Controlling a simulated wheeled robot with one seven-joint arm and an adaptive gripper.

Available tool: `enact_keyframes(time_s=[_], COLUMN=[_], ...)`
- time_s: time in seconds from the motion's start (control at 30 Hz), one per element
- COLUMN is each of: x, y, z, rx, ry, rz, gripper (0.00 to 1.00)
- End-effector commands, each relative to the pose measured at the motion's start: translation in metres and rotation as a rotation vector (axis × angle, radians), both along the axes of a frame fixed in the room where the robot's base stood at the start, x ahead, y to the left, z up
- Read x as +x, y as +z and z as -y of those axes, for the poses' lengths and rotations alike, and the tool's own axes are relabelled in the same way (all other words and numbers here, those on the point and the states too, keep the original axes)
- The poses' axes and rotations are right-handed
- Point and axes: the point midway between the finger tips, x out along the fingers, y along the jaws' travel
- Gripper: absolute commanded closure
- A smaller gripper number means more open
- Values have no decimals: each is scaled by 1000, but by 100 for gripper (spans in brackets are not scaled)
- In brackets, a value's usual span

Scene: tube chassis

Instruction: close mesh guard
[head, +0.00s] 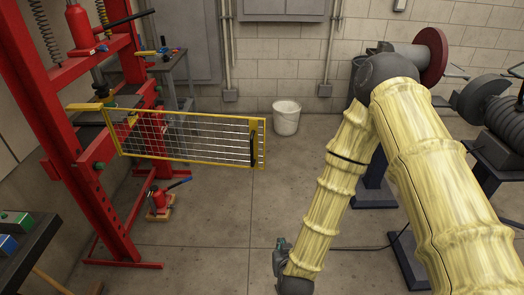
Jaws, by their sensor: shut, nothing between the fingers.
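The mesh guard (190,158) is a yellow frame with thin wire mesh, left of the middle of the head view. It joins the red press frame (78,178) at its left end and sticks out to the right over open floor, so it stands open. A dark upright handle (253,142) sits near its free right end. My arm comes down from the upper right, and its wrist is at the bottom edge, right of the guard and apart from it in the picture. My gripper's fingers do not show.
A red bottle jack (159,199) stands on the floor below the guard. A white bucket (286,118) stands by the back wall. A grinder (497,105) on a stand is at the right. A dark bench edge (30,245) is at lower left. The middle floor is clear.

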Motion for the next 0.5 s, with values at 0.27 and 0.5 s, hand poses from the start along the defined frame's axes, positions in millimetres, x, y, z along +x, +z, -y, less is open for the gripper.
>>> enact_keyframes(time_s=[0.27, 0.5], x=[85, 99], y=[149, 210], z=[-64, -78], rx=[-32, -58], ry=[-127, -207], rz=[465, 616], gripper=[100, 100])
